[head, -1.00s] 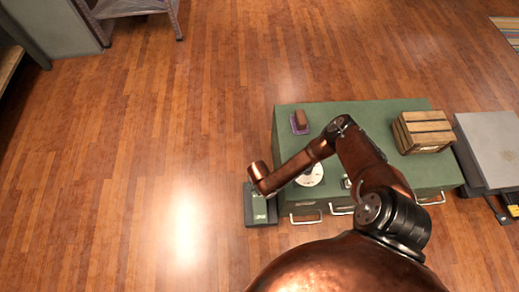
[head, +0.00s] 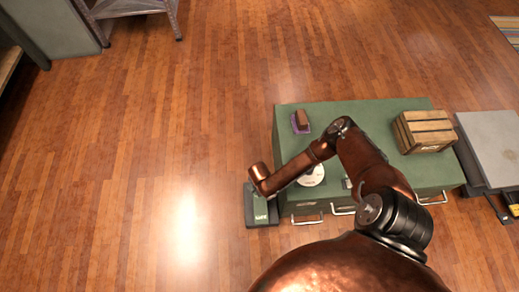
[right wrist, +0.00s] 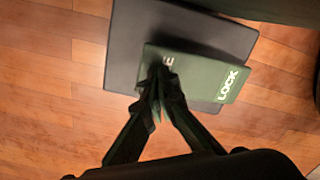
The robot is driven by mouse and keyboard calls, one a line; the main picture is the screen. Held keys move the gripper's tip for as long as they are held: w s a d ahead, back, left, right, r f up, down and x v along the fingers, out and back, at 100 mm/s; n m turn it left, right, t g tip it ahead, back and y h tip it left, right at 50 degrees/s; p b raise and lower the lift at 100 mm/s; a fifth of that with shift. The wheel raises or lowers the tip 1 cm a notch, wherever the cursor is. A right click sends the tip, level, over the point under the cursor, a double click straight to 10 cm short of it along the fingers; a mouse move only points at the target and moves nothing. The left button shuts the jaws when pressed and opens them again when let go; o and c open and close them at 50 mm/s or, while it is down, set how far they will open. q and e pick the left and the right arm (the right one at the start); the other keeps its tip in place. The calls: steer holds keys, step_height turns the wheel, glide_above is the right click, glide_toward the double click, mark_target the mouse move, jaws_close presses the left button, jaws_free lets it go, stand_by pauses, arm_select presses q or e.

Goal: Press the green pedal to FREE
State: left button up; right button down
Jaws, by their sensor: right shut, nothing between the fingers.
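The green pedal (head: 260,209) sits on a dark base plate (head: 250,221) on the floor, left of the green cabinet. In the right wrist view the pedal (right wrist: 200,78) shows "LOCK" at its right end and an "E" beside the fingertips at its left end. My right gripper (right wrist: 158,80) is shut and empty, with its tips at the pedal's left end, over the lettering there. I cannot tell whether they touch it. My left gripper is not in view.
The green cabinet (head: 385,115) with handles stands right of the pedal. It bears a wooden crate (head: 426,131), a brown block on a purple base (head: 301,122) and a white round dial (head: 312,176). A grey platform (head: 492,145) is at the right. The floor to the left is clear.

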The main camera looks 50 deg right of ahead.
steer(key=shift+f+b, duration=0.45)
steer(key=shift+f, duration=0.6)
